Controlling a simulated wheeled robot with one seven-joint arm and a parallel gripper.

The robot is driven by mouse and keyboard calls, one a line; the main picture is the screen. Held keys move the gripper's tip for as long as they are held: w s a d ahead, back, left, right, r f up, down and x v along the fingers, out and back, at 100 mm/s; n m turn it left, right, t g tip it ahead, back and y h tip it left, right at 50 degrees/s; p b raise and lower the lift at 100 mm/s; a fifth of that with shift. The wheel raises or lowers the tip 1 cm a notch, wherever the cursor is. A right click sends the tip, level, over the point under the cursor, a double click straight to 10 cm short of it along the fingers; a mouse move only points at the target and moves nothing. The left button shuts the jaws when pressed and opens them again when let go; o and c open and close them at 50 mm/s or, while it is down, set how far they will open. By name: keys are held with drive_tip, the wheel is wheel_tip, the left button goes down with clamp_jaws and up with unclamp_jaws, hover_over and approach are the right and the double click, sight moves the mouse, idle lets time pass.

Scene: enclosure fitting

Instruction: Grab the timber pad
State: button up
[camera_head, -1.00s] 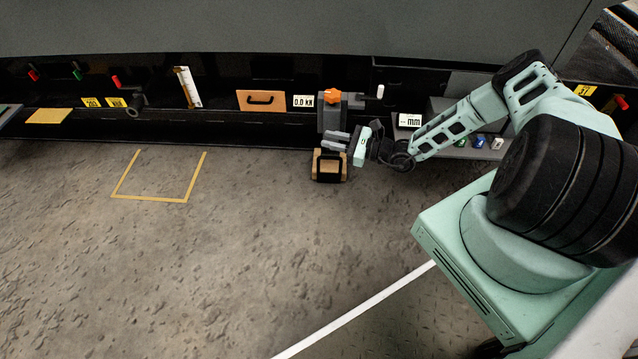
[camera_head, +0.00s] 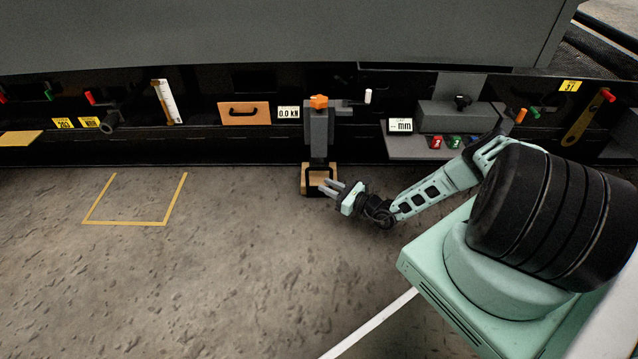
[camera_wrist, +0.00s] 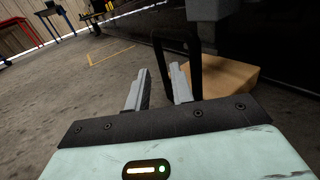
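The timber pad (camera_head: 306,189) is a light wooden block with a black strap-like handle on its front. It sits on the floor at the base of the dark machine, below a grey post with an orange knob. In the wrist view the wooden block (camera_wrist: 228,76) is right of the fingers, and the black handle stands in front of it. My gripper (camera_head: 327,187) is at the pad's front right. In the wrist view my gripper (camera_wrist: 160,78) has its fingers apart, with one handle upright showing in the gap. I cannot tell whether the fingers touch the handle.
The grey post (camera_head: 319,130) rises right behind the pad. A grey shelf (camera_head: 408,147) with small coloured blocks juts out at the right. A yellow floor outline (camera_head: 125,223) lies at the left. The floor in front is clear.

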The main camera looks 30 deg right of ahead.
sight(319, 169)
drive_tip(key=b+x, duration=0.3)
drive_tip(key=x, duration=0.2)
drive_tip(key=shift+w+a+f, duration=0.1)
drive_tip(key=shift+w+f, duration=0.05)
drive_tip(key=shift+w, duration=0.2)
drive_tip(key=shift+w+a+r, duration=0.1)
drive_tip(key=shift+w+r, duration=0.1)
drive_tip(key=shift+w, duration=0.1)
clamp_jaws()
idle(0.9)
